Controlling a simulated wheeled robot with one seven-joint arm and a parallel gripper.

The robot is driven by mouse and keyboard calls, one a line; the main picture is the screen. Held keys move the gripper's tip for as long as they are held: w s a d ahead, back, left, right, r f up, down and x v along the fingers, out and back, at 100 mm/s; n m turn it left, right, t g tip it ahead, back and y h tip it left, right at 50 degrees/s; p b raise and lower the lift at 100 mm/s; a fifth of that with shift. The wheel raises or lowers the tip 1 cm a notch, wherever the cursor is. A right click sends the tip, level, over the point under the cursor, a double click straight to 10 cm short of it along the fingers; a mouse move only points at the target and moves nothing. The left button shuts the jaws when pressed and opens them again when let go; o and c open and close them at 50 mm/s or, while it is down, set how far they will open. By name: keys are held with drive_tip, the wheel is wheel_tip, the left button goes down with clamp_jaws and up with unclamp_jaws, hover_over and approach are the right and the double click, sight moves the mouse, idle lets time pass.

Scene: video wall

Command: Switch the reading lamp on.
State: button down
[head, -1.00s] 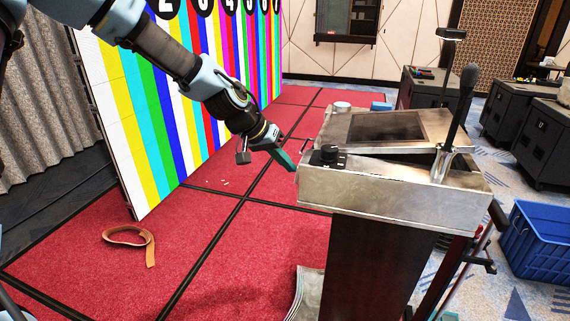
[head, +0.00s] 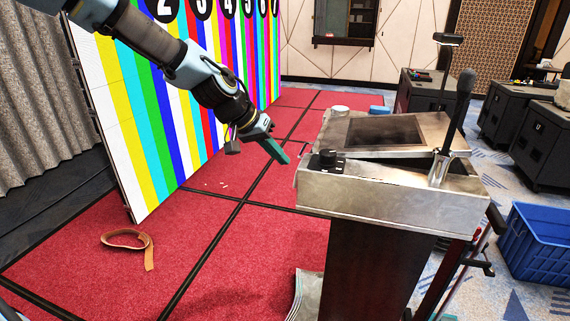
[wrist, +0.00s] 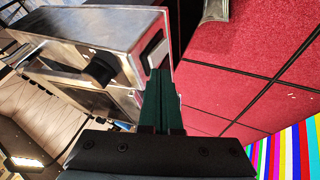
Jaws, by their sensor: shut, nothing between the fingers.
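The reading lamp (head: 447,40) is a dark, thin-stemmed lamp with a flat head, standing at the right of the metal-topped lectern (head: 400,205). Its underside looks pale; I cannot tell whether it is lit. In the wrist view, a pale rocker-like switch in a black frame (wrist: 154,50) sits on the lectern's side face. My gripper (head: 286,159) is shut and empty, just left of the lectern's side in the head view. Its green fingers also show in the wrist view (wrist: 160,76), with their tips close to the switch. I cannot tell whether they touch it.
The striped video wall (head: 180,100) stands behind my arm. A brown strap (head: 130,241) lies on the red floor, and a blue crate (head: 540,243) stands at the right.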

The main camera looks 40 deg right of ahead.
drive_tip(key=b+v, duration=0.1)
drive_tip(key=v, duration=0.7)
idle(0.5)
